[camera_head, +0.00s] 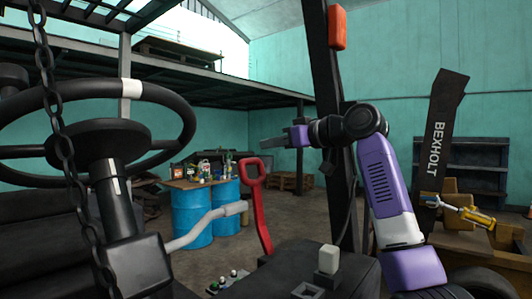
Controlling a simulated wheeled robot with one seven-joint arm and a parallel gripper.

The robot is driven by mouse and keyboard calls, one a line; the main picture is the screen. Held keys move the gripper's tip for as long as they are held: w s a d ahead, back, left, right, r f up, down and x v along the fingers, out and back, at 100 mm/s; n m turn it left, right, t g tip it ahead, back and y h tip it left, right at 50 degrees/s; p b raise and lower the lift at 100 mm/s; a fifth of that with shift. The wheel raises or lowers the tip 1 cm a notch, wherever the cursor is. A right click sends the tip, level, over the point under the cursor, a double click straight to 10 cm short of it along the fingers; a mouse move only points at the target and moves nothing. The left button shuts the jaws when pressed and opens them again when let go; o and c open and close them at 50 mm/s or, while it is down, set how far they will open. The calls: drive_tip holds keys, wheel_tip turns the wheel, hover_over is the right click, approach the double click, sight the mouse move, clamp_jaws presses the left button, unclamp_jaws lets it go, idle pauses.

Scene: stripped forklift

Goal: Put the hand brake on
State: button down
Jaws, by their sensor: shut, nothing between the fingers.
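The hand brake appears to be the red lever (264,210) with a loop-shaped handle, standing nearly upright and leaning slightly left, in the middle of the view. My gripper (264,143) is at the end of my purple and black arm, which reaches in from the right. The gripper points left, shut and empty, and appears above the red handle with a gap between them. How far apart they are in depth I cannot tell. The base of the lever is hidden behind the dark console.
A black steering wheel (128,90) on its column and a hanging chain (48,75) fill the left. A grey bent lever (207,226) reaches towards the red lever. A dark post (322,60) stands behind my arm. A black console (350,275) with a pale knob (328,259) is below.

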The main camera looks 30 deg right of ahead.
drive_tip(key=s+d+r+b, duration=0.1)
drive_tip(key=s+d+r, duration=0.1)
drive_tip(key=s+r, duration=0.2)
drive_tip(key=shift+f+b+v, duration=0.2)
drive_tip(key=shift+b+v, duration=0.15)
drive_tip(key=shift+v, duration=0.8)
drive_tip(key=shift+a, duration=0.1)
drive_tip(key=shift+s, duration=0.15)
